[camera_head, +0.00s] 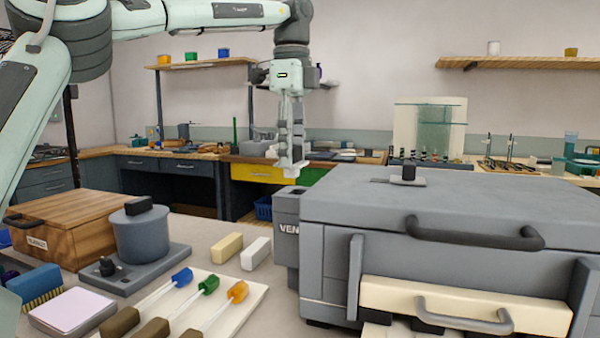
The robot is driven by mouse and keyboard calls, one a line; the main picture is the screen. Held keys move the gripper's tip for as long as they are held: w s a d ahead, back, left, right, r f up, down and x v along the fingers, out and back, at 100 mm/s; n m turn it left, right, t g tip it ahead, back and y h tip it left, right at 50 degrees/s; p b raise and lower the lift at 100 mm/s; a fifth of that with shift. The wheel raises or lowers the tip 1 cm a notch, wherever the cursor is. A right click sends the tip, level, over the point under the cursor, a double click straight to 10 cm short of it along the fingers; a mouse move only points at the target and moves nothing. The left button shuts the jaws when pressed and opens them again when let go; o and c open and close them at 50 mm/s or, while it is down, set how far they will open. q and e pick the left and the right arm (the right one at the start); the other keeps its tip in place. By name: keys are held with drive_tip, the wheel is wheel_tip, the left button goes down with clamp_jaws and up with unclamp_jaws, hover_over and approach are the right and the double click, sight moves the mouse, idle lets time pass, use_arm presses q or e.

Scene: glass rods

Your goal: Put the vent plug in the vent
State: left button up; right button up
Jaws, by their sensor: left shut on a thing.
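My left gripper (291,160) points down at the centre of the view, shut on a small pale piece (292,169) that I take to be the vent plug. The fingers hide part of it, so its shape is unclear. Just below stands a narrow grey box (287,250) with a partly hidden label reading "VEN", which I take to be the vent. Its top lies a little below the held piece, and the two look apart. I cannot judge the depth between them. My right gripper is out of view.
A large grey furnace-like box (470,200) with black and grey handles stands right of the vent. A cream block (227,247) and a white block (255,253) lie left of it. A tray (245,305) of coloured-tipped rods and a wooden box (75,225) are farther left.

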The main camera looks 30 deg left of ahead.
sight(300, 161)
use_arm(q)
drive_tip(key=shift+w+d+f, duration=0.4)
drive_tip(key=shift+w+f, duration=0.05)
drive_tip(key=shift+w, duration=0.25)
drive_tip(key=shift+f, duration=2)
drive_tip(key=shift+f, duration=0.1)
drive_tip(key=o, duration=1.2)
drive_tip(key=shift+c, duration=0.2)
